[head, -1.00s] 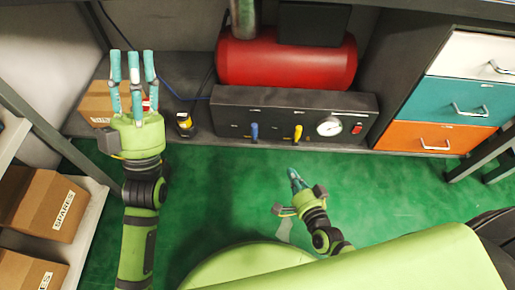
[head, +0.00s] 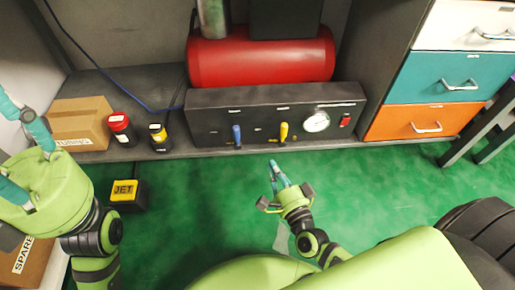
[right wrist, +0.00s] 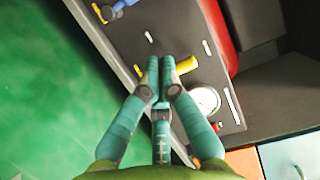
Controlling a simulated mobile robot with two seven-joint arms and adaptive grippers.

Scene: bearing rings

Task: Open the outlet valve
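A dark valve panel (head: 262,116) stands in front of a red tank. It bears a blue handle (head: 237,136) and a yellow handle (head: 284,132), both pointing upright in the head view. The labels are too small to read, so I cannot tell which is the outlet valve. My right gripper (head: 275,168) is in front of the panel, below the yellow handle and apart from it. In the right wrist view its fingers (right wrist: 160,62) are together and empty, with the yellow handle (right wrist: 186,65) just beyond them. My left gripper (head: 14,125) is at the left edge, fingers spread.
A gauge (head: 316,122) and a red switch (head: 345,120) are on the panel's right. A red-lidded can (head: 120,128), a yellow-and-black can (head: 159,137) and a carton (head: 82,122) stand left of it. Drawers (head: 430,75) are at right.

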